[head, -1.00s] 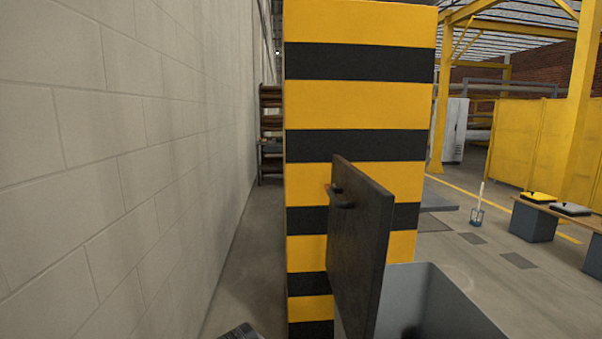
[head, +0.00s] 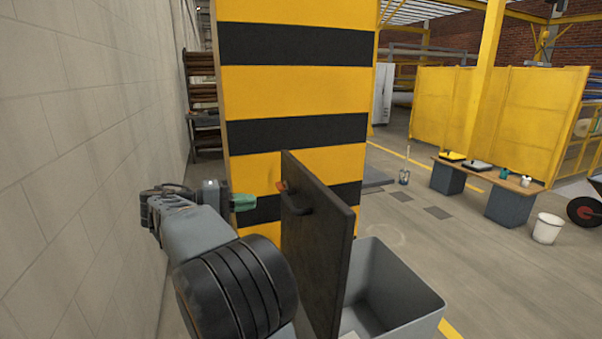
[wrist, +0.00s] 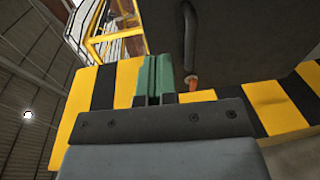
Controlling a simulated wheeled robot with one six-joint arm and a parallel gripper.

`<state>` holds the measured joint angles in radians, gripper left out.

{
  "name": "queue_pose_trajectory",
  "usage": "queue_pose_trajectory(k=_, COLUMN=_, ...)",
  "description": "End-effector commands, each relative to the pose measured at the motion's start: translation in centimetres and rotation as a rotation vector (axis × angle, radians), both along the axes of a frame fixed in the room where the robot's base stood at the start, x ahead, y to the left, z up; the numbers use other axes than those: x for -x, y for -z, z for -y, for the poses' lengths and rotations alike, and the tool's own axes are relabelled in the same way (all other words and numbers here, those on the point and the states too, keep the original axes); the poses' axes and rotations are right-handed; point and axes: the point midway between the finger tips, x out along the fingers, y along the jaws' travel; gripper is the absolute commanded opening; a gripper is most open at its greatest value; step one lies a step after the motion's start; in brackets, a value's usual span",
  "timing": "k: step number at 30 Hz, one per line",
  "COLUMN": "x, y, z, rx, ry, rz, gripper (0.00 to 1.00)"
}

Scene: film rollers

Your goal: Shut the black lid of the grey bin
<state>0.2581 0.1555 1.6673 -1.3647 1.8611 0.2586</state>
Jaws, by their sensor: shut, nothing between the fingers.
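The black lid (head: 325,255) stands upright, open, along the left side of the grey bin (head: 405,318). Its dark handle (head: 297,205) is on the lid's left face, with a small orange piece at one end. My gripper (head: 252,201) has green fingers, shut and empty, left of the lid and apart from it in the head view. In the wrist view, my gripper (wrist: 156,62) points up beside the handle (wrist: 190,40), just left of it; I cannot tell whether they touch. The lid (wrist: 245,35) fills the upper right there.
A yellow and black striped pillar (head: 295,95) stands close behind the lid. A pale block wall (head: 75,150) runs along the left. Open floor lies to the right, with a low bench (head: 490,178) and a white bucket (head: 547,228) farther off.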

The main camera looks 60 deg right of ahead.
Motion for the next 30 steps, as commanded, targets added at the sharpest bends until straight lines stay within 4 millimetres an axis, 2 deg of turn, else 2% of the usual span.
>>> queue_pose_trajectory(k=2, x=0.0, y=-1.4, z=0.5, rx=0.055, ry=0.031, rz=-0.008, gripper=0.00)
queue_pose_trajectory(k=6, x=0.7, y=-2.1, z=1.8, rx=0.096, ry=0.052, rz=-0.012, gripper=0.00)
queue_pose_trajectory(k=21, x=6.1, y=-1.7, z=8.9, rx=0.093, ry=0.051, rz=-0.013, gripper=0.00)
queue_pose_trajectory(k=30, x=7.8, y=-1.6, z=11.3, rx=0.092, ry=0.048, rz=-0.012, gripper=0.00)
